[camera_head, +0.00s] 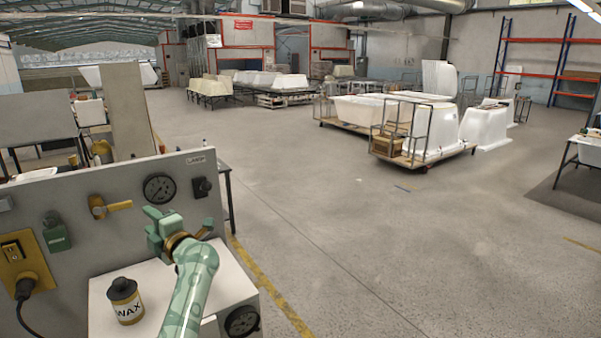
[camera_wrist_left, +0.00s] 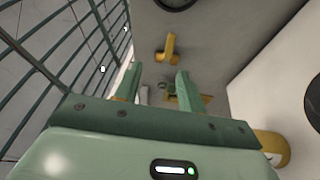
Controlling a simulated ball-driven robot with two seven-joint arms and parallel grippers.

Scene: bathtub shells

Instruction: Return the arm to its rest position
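My left arm (camera_head: 192,285) reaches up from the bottom of the head view, over a white box top. My left gripper (camera_head: 160,222) is in front of the grey panel, below the round gauge. In the left wrist view its two green fingers (camera_wrist_left: 157,82) stand apart with no object gripped between them. The yellow valve handle (camera_wrist_left: 168,48) shows beyond the fingertips and appears apart from them. In the head view the valve handle (camera_head: 112,207) is on the panel, left of the gripper. My right gripper is not in view.
The grey panel (camera_head: 125,225) carries a gauge (camera_head: 160,188), a black switch (camera_head: 202,187) and a yellow socket (camera_head: 22,262) with a plug. A wax can (camera_head: 125,300) stands on the white box (camera_head: 100,325), left of my arm. Open floor (camera_head: 370,240) lies to the right.

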